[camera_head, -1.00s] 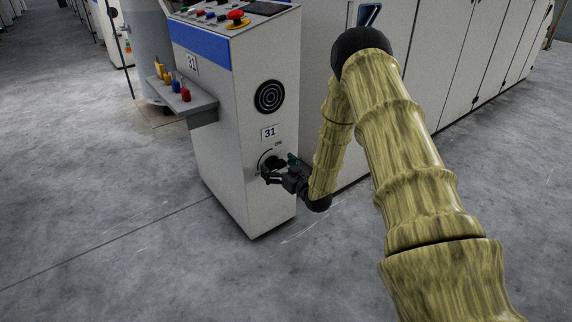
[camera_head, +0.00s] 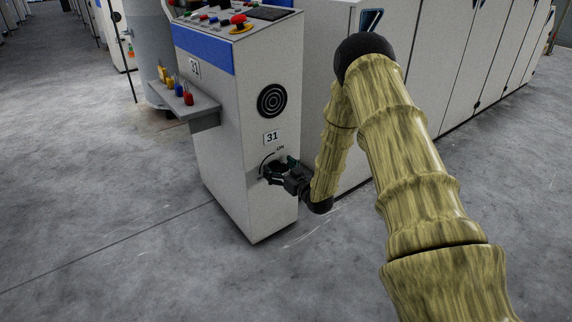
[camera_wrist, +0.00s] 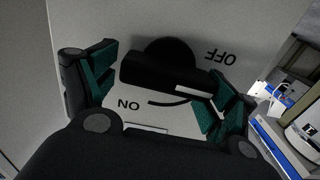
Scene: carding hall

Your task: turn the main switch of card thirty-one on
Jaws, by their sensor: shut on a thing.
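The main switch (camera_wrist: 160,72) is a black rotary knob with a bar handle, low on the narrow face of the control cabinet (camera_head: 240,195), under a plate marked 31 (camera_head: 272,137). In the wrist view its white pointer line is at the handle's right end, between the upside-down OFF and ON markings, not lined up with ON. My gripper (camera_head: 279,169) is at the switch, its green-padded fingers (camera_wrist: 160,92) at either end of the handle, shut on it. In the head view my fingers hide most of the knob.
A round black grille (camera_head: 272,100) is above the switch. A red emergency button (camera_head: 239,20) is on top. Tall machine panels stand behind; grey floor is open at left and front.

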